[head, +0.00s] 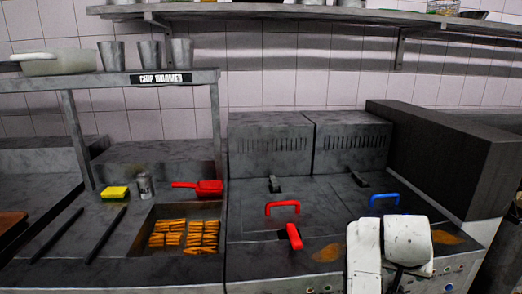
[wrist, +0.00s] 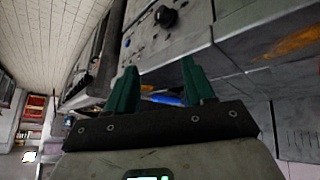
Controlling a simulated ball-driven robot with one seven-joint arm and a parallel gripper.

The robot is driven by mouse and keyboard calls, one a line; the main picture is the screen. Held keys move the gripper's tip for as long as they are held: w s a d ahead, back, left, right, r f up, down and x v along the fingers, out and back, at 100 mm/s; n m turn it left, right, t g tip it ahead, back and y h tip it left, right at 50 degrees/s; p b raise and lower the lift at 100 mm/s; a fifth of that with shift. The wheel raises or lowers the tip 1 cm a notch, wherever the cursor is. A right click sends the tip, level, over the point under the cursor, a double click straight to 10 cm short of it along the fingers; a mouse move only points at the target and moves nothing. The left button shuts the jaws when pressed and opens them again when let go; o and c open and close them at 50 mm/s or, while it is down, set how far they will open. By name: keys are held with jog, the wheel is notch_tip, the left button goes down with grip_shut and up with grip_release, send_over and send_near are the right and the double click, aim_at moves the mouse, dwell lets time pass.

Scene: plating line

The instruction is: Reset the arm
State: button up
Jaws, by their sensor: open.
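My gripper (wrist: 160,86) shows in the wrist view with its two green fingers spread apart and nothing between them. Beyond the fingers is the grey front of the fryer unit with a dark knob (wrist: 166,15). A blue thing (wrist: 168,100) shows low behind the fingers; I cannot tell what it is. In the head view my white arm links stand at the bottom right in front of the fryer, and the gripper itself is not seen there.
The fryer has a red handle (head: 283,204) and a blue handle (head: 384,197). Left of it are a chip tray (head: 146,238) with chips, a red scoop (head: 208,187), a yellow sponge (head: 115,192) and a shaker (head: 145,186). A shelf (head: 100,79) holds metal cups.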

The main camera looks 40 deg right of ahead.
jog(key=s+a+f+n+t+y, duration=0.1)
jog(key=a+f+n+y, duration=0.2)
jog(key=a+f+n, duration=0.85)
jog(key=s+a+f+n+y, duration=0.1)
jog(key=s+a+f, duration=0.3)
jog(key=a, duration=0.4)
jog(key=s+a+f+y, duration=0.2)
jog(key=s+a+f, duration=0.2)
jog(key=a, duration=0.5)
jog(key=shift+f+n+g+y, duration=0.35)
jog(key=shift+f+g+y, duration=0.05)
jog(key=shift+f, duration=0.3)
jog(key=shift+s+d, duration=0.1)
jog(key=shift+s, duration=0.1)
